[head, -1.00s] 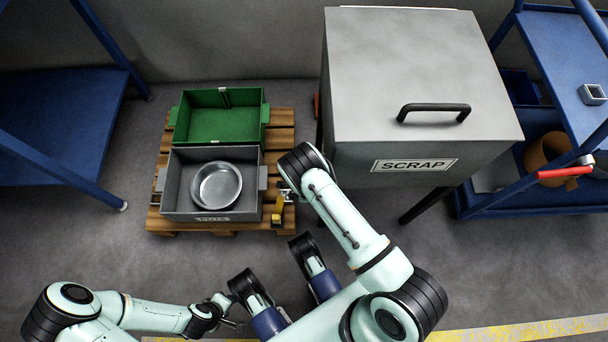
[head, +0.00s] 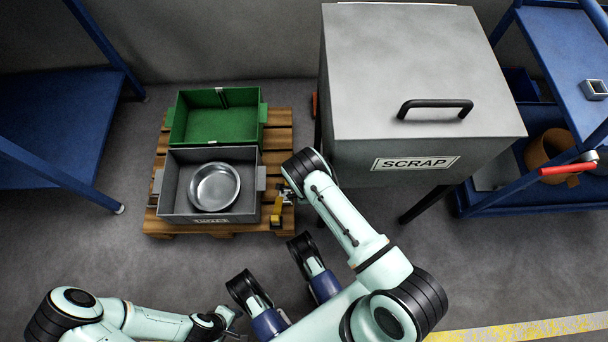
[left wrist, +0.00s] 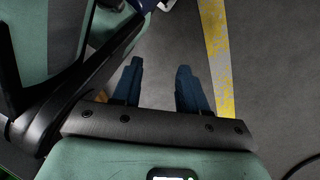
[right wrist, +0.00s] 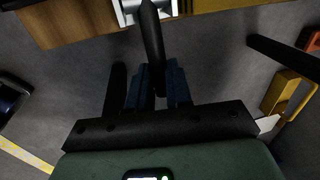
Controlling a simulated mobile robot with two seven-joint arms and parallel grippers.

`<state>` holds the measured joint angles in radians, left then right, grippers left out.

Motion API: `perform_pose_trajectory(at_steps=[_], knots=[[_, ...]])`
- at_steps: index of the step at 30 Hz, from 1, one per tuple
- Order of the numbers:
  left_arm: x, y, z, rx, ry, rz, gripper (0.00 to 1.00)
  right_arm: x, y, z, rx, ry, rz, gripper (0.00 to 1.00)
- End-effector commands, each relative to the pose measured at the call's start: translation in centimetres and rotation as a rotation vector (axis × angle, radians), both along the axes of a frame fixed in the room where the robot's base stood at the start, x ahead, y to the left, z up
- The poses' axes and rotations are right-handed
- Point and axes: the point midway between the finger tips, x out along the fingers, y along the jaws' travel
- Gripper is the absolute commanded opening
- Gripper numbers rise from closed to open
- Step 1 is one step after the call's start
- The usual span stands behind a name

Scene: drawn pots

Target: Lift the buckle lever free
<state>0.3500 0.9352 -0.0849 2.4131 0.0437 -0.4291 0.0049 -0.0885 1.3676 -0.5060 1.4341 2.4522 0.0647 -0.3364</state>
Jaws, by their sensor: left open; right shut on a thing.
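The buckle lever (right wrist: 152,45) is a dark, slim bar in the right wrist view. It runs from a silver bracket (right wrist: 148,10) at the pallet's edge down between the blue fingers of my right gripper (right wrist: 156,82), which is shut on it. In the head view my right wrist largely hides the lever and fingertips beside the grey bin (head: 178,185). My left gripper (left wrist: 160,85) is open and empty over bare floor; in the head view it is low, left of centre, partly hidden.
The grey bin holds a round metal pan (head: 214,187). A green bin (head: 215,124) stands behind it on the wooden pallet (head: 278,150). A yellow part (head: 277,208) is close to my right gripper. The scrap box (head: 420,70) stands right. Floor in front is clear.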

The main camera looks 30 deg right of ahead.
Motion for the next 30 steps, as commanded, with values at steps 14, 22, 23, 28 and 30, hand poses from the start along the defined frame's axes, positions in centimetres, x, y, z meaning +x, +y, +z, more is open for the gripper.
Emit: perform_pose_trajectory(at_steps=[14, 22, 23, 28, 30], knots=[[-1.9, 0.2, -0.8, -0.004, 0.062, 0.007, 0.43, 0.3, 0.8, 1.4, -0.196, 0.123, 0.001, 0.0], [-1.9, 0.2, -0.8, -0.004, 0.061, 0.007, 0.43, 0.4, 0.8, 1.5, -0.206, 0.126, 0.001, 0.0], [-1.9, 0.2, -0.8, -0.004, 0.061, 0.007, 0.43, 0.4, 0.8, 1.5, -0.206, 0.126, 0.001, 0.0], [-1.8, 0.2, -0.8, -0.004, 0.061, 0.007, 0.43, 0.4, 0.8, 1.5, -0.206, 0.125, 0.001, 0.45], [-1.8, 0.2, -0.8, -0.004, 0.061, 0.007, 0.43, 0.4, 0.8, 1.5, -0.206, 0.125, 0.001, 0.45]])
